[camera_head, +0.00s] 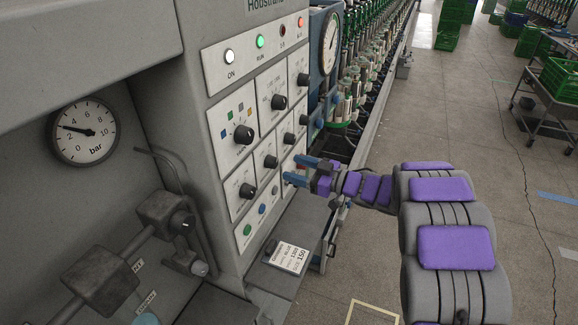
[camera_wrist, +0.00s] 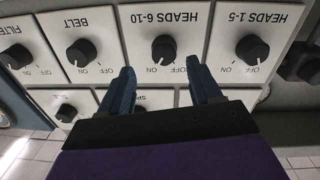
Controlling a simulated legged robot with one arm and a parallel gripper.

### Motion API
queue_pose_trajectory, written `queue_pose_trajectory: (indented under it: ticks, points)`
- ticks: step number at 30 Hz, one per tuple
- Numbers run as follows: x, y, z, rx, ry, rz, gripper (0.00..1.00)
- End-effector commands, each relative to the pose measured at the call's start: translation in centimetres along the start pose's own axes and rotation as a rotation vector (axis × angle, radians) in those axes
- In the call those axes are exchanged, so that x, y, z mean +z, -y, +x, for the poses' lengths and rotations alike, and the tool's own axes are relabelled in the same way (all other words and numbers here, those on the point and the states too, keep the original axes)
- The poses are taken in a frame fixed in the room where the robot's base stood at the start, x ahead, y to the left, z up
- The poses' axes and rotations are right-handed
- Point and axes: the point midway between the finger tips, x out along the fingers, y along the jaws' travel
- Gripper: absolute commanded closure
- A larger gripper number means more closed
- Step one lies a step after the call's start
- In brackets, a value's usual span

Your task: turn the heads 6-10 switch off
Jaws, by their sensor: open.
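The heads 6-10 switch (camera_wrist: 164,48) is a black knob on a white plate, upside down in the wrist view. ON is printed at its lower left and OFF at its lower right. My gripper (camera_wrist: 161,76) is open and empty. Its two blue fingers point at this plate, one on each side of the knob's column, with the tips just below the knob and apart from it in the picture. In the head view my gripper (camera_head: 292,168) is at the panel's lower right, and I cannot make out this switch there.
The heads 1-5 knob (camera_wrist: 252,50) and the belt knob (camera_wrist: 81,52) flank the switch closely. In the head view the grey control panel (camera_head: 240,165) holds several more knobs and lamps. A pressure gauge (camera_head: 84,132) is at left. The aisle floor (camera_head: 450,120) is open at right.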

Motion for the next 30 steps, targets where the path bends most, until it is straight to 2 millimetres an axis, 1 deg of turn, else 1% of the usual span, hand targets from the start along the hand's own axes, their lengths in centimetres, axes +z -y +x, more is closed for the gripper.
queue_pose_trajectory:
  ticks: [1,4,8,12,15,20,25,30]
  points:
    - [0.0,0.3,1.3,-0.007,-0.001,-0.001,0.36]
    - [0.0,0.2,2.5,-0.005,-0.001,-0.002,0.36]
    - [-0.1,-0.4,2.7,0.000,-0.008,0.001,0.36]
    - [-0.2,-0.8,2.4,0.002,-0.014,0.004,0.36]
    - [-0.2,-0.8,2.5,0.003,-0.013,0.004,0.36]
    - [-0.1,-0.3,3.2,0.001,-0.007,0.002,0.37]
    - [-0.1,0.0,3.9,-0.002,-0.001,0.000,0.54]
    - [-0.1,-0.3,3.3,-0.001,-0.006,0.002,0.70]
